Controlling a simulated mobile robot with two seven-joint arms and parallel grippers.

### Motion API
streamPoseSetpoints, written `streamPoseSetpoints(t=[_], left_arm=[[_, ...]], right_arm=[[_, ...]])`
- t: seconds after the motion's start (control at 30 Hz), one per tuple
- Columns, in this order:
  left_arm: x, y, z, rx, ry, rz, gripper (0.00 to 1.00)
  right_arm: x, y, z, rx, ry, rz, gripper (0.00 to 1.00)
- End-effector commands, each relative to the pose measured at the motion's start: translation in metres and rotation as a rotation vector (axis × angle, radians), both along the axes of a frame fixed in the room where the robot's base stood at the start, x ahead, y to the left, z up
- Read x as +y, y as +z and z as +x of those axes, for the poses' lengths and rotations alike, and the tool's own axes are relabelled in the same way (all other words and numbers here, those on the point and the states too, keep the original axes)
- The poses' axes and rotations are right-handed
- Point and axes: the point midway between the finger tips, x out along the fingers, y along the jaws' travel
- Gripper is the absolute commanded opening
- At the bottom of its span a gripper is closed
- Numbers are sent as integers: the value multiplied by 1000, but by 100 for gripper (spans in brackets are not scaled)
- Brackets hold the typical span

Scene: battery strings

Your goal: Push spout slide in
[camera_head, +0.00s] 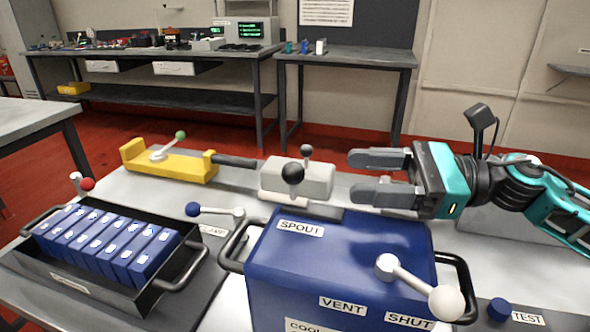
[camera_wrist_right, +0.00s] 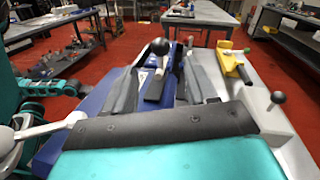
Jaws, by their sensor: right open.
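The blue box (camera_head: 330,250) stands at the front and carries a SPOUT label (camera_head: 300,228) near its back left edge. A black ball knob (camera_head: 292,173) on a short light stem rises behind that label; I take it as the spout slide's handle. My right gripper (camera_head: 354,174) is open and empty, to the right of the knob, with its fingers pointing left. In the right wrist view, the knob (camera_wrist_right: 160,46) appears ahead, between the spread fingers (camera_wrist_right: 163,75). The head view shows a gap between fingertips and knob. My left gripper is not in view.
A white-knobbed lever (camera_head: 415,285) is on the box's right side. A blue-knobbed lever (camera_head: 215,211) and a black tray (camera_head: 150,292) of blue cells are left. A grey block (camera_head: 297,180) with a dark knob and a yellow fixture (camera_head: 170,165) stand behind.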

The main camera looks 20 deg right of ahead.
Motion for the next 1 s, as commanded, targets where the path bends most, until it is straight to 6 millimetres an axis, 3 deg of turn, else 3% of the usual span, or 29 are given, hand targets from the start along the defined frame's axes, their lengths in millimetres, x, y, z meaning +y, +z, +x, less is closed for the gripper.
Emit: streamPoseSetpoints(t=[0.8, 1.0], left_arm=[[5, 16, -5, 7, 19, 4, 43], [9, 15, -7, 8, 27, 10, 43]], right_arm=[[78, 3, 34, -2, 1, 4, 57], [89, 1, 38, 0, 0, 2, 57]])
